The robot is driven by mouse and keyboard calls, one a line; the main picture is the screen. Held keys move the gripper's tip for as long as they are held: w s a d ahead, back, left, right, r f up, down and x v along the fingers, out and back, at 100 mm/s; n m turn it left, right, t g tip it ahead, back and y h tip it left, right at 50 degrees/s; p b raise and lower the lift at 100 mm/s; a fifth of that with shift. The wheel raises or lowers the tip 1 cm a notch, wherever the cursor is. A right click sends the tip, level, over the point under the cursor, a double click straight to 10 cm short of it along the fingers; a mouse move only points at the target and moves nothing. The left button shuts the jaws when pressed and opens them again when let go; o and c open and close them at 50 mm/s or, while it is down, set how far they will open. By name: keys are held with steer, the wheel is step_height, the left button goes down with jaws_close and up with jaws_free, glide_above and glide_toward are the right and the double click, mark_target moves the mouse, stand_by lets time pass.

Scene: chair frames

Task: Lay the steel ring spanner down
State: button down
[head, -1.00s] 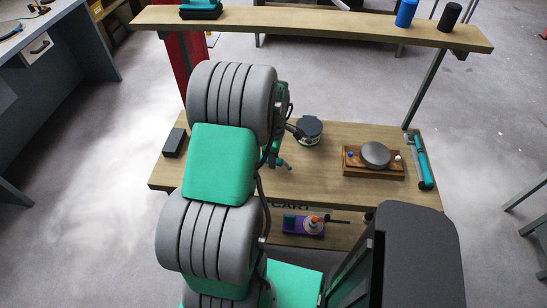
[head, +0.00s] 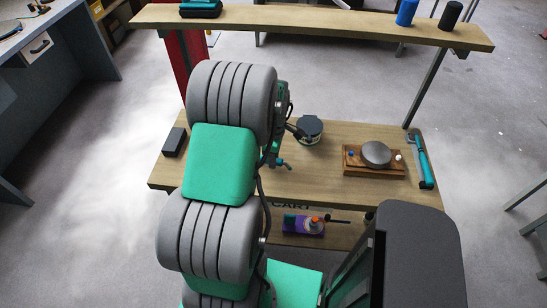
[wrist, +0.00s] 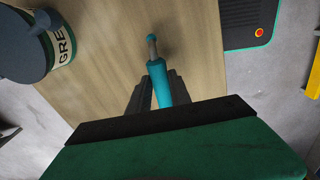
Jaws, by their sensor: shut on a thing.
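My gripper (wrist: 152,92) is shut on a slim teal tool with a grey steel neck and a teal far end (wrist: 157,75), taken to be the ring spanner. It points away from the jaws over the wooden cart top (wrist: 110,60). Its ring is not clear in this view. In the head view my arm hides the jaws, and a small teal part (head: 280,163) shows beside the arm. I cannot tell whether the tool touches the wood.
A grey-lidded grease tin (head: 309,130) stands right of my gripper in the head view, and a dark box (head: 174,142) stands left. A wooden tray (head: 360,168) with a grey disc and a teal-and-grey tool (head: 422,160) lie further right. Bare wood lies between tin and tray.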

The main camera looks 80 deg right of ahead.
steer(key=shift+f, duration=0.3)
steer(key=c, duration=1.1)
jaws_free()
steer(key=shift+o, duration=0.3)
steer(key=shift+o, duration=1.4)
steer(key=shift+r, duration=0.15)
steer(key=shift+r+p, duration=0.75)
steer(key=shift+r, duration=0.6)
steer(key=shift+r+p, duration=1.9)
steer(key=shift+r, duration=1.1)
